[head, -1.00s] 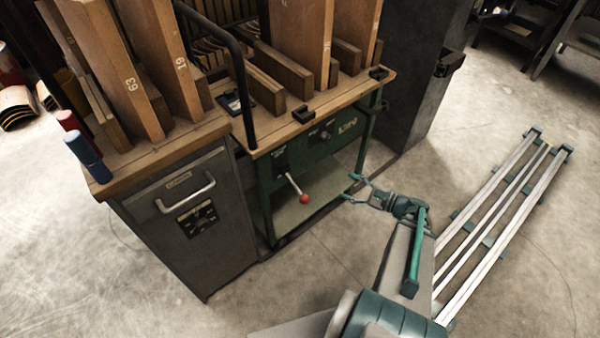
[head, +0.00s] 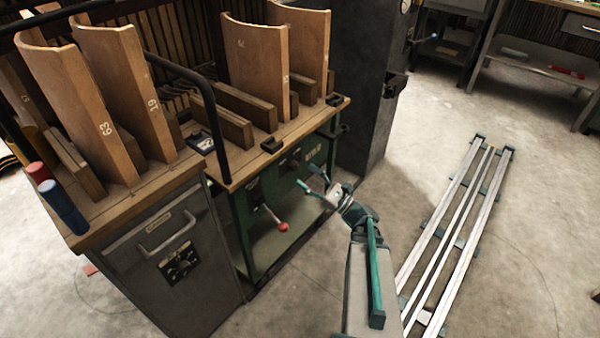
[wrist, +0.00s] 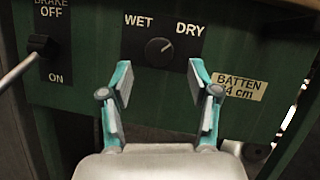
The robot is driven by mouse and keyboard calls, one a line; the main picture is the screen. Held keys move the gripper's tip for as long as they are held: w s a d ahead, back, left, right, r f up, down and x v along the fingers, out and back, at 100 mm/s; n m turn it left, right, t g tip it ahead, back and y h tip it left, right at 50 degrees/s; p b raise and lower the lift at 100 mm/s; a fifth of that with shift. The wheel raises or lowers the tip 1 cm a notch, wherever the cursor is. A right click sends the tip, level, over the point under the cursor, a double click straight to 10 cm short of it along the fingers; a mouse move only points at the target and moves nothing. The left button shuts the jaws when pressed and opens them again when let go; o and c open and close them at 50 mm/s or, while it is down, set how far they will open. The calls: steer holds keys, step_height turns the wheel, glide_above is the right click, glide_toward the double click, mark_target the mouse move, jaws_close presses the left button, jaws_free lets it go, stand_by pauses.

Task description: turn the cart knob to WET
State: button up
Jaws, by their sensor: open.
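The round dark cart knob (wrist: 159,46) sits on a black plate between the printed words WET on the left and DRY on the right. Its light pointer mark is turned up and right, toward DRY. The plate is on the dark green cart panel (wrist: 75,85). My gripper (wrist: 161,65) is open, its two teal-edged fingers spread to either side just below the knob, with nothing between them. In the head view my gripper (head: 305,174) is in front of the green cart's panel; the knob is small and hard to make out there.
A brake lever (wrist: 38,46) marked OFF and ON is left of the knob; its red ball end (head: 282,226) sticks out of the cart. A BATTEN label (wrist: 238,88) is to the right. Curved wooden boards (head: 258,60) stand on the cart top. Floor rails (head: 455,235) lie to the right.

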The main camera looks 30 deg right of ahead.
mark_target(297, 168)
steer(key=shift+x, duration=1.75)
steer(key=c, duration=1.2)
